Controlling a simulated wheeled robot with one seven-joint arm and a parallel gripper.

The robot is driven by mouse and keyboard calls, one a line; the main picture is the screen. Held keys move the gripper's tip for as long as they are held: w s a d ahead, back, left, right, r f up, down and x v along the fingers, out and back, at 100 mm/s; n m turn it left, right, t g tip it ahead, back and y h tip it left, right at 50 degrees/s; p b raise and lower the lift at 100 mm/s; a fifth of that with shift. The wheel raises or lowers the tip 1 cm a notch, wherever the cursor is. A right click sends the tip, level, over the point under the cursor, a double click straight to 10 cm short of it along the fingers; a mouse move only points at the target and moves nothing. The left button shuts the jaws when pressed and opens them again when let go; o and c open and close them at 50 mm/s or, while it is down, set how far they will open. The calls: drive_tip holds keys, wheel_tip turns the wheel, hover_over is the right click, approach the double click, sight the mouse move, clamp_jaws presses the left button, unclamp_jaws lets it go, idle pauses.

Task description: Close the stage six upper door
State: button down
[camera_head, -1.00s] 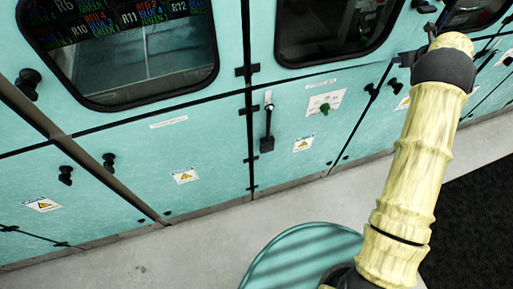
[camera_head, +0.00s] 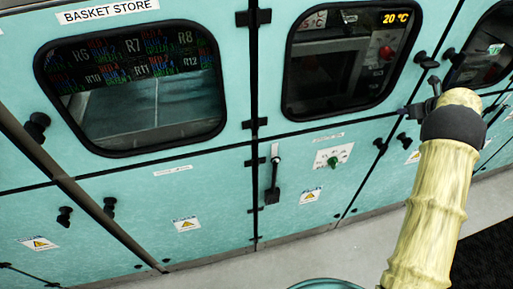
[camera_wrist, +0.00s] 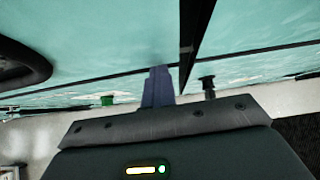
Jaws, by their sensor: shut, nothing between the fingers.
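Several teal upper doors with dark windows face me in the head view. No stage six label is legible. The middle upper door (camera_head: 270,75) has a 20 °C display and a black knob (camera_head: 427,61) at its right edge. Another upper door (camera_head: 460,30) is to its right, cut off by the frame. My gripper (camera_head: 412,110) is in front of the panels near the seam between these two doors, below the knob. In the wrist view the gripper (camera_wrist: 158,86) shows as shut, empty blue-grey fingers near a dark seam. I cannot tell whether it touches a panel or which door stands ajar.
A BASKET STORE door (camera_head: 235,60) is at the left. Lower panels carry black knobs (camera_head: 65,216), a black lever handle (camera_head: 272,190) and a green knob (camera_head: 333,161). Grey floor (camera_head: 330,255) is clear in front of the cabinets.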

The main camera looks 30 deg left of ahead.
drive_tip(key=s+d+r+m+t+h+b, duration=0.2)
drive_tip(key=s+d+r+m+t+b, duration=0.5)
drive_tip(key=r+m, duration=0.55)
drive_tip(key=s+d+f+m+h+p, duration=0.1)
drive_tip(key=s+d+m+h+p, duration=0.15)
drive_tip(key=s+m, duration=0.7)
drive_tip(key=s+a+f+m+g, duration=0.2)
drive_tip(key=s+f+m+g, duration=0.1)
drive_tip(key=s+m, duration=0.4)
drive_tip(key=s+a+f+m+g+h, duration=0.1)
drive_tip(key=s+a+f+m+g, duration=0.2)
drive_tip(key=s, duration=0.9)
drive_tip(key=s+a+f+m+g, duration=0.2)
drive_tip(key=s+f+m+g, duration=0.2)
drive_tip(key=m, duration=0.9)
drive_tip(key=s+f, duration=0.3)
drive_tip(key=s, duration=0.2)
drive_tip(key=shift+s+a+f+g+h, duration=0.15)
drive_tip(key=shift+s+f+g+h, duration=0.2)
drive_tip(key=shift+g, duration=0.05)
